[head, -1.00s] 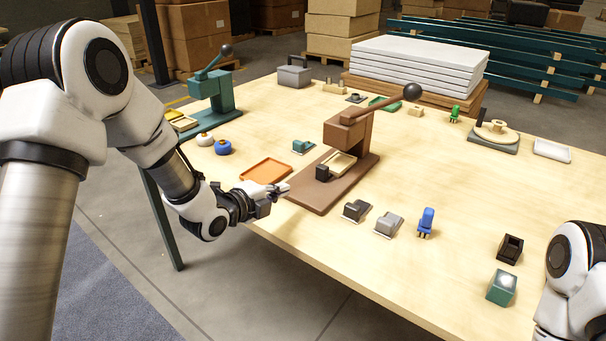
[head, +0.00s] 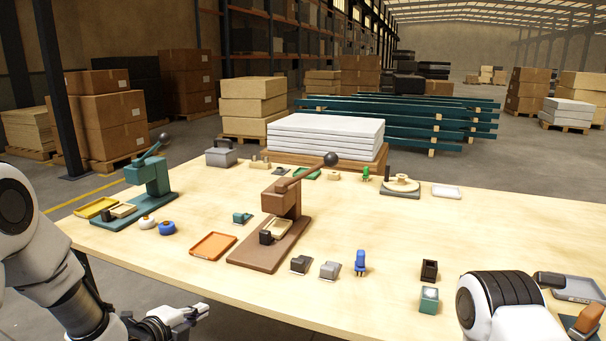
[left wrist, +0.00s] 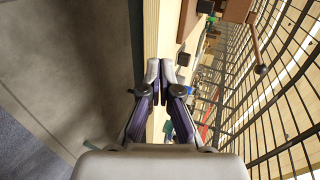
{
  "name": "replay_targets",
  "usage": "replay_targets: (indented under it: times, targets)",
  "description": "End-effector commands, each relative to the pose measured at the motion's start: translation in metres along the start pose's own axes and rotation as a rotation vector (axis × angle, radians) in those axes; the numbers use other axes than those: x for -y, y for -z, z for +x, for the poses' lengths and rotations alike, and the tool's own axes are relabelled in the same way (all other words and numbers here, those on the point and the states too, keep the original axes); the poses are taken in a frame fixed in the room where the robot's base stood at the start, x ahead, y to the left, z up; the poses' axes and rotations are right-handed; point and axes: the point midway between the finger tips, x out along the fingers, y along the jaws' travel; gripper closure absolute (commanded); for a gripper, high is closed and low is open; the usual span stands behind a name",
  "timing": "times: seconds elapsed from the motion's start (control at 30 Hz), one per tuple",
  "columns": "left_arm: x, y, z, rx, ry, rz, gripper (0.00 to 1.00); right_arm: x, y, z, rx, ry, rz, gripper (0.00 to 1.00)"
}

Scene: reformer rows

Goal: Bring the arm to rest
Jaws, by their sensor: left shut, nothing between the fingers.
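My left gripper (head: 190,314) is low at the left in the head view, in front of the table's near edge and clear of everything on it. In the left wrist view its two fingers (left wrist: 160,72) are together with nothing between them. My left arm comes in from the left edge of the head view. My right arm shows at the lower right of the head view, but its gripper fingers cannot be made out.
The wooden table (head: 330,215) holds a brown lever press (head: 283,200), a green lever press (head: 155,178), an orange tray (head: 213,246), grey clips (head: 330,270) and a blue part (head: 360,262). Open floor lies before the near edge.

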Motion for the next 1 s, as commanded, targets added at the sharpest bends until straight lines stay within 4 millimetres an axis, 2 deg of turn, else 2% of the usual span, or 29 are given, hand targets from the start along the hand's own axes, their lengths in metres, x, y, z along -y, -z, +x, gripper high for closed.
replay_targets:
  times: [0.03,0.23,0.37,0.43,0.57,0.6,0.67,0.7,0.73,0.83,0.9,1.0]
  targets:
    - [-0.009,0.004,-0.002,-0.007,-0.030,-0.006,1.00,0.000,0.000,-0.008,0.000,0.000,0.000,0.60]
    - [-0.066,0.023,-0.012,-0.021,-0.172,-0.048,1.00,0.000,0.000,-0.028,0.001,0.000,0.000,0.60]
    - [-0.115,0.039,-0.031,-0.009,-0.308,-0.134,1.00,0.000,-0.001,-0.044,0.001,0.000,0.000,0.60]
    - [-0.144,0.049,-0.048,0.012,-0.398,-0.217,1.00,0.000,-0.001,-0.054,0.001,0.000,0.000,0.60]
    - [-0.210,0.074,-0.103,0.125,-0.623,-0.489,1.00,0.001,0.000,-0.076,0.001,0.000,0.000,0.60]
    - [-0.231,0.083,-0.129,0.196,-0.705,-0.610,1.00,0.001,0.000,-0.084,0.001,0.000,0.000,0.60]
    - [-0.261,0.097,-0.174,0.354,-0.824,-0.827,1.00,0.001,0.000,-0.094,0.001,0.000,0.000,0.60]
    - [-0.277,0.104,-0.203,0.495,-0.881,-0.988,1.00,0.001,0.000,-0.098,0.001,0.000,0.000,0.60]
    - [-0.286,0.106,-0.221,0.604,-0.900,-1.102,1.00,0.001,0.000,-0.098,0.001,0.000,0.000,0.60]
    - [-0.298,0.106,-0.251,0.911,-0.856,-1.419,1.00,0.001,0.000,-0.091,0.001,0.000,0.000,0.60]
    - [-0.301,0.105,-0.259,1.050,-0.800,-1.569,1.00,0.001,-0.001,-0.091,0.002,0.000,0.000,0.60]
    - [-0.302,0.105,-0.260,1.134,-0.747,-1.682,1.00,0.001,-0.001,-0.091,0.002,0.000,0.000,0.60]
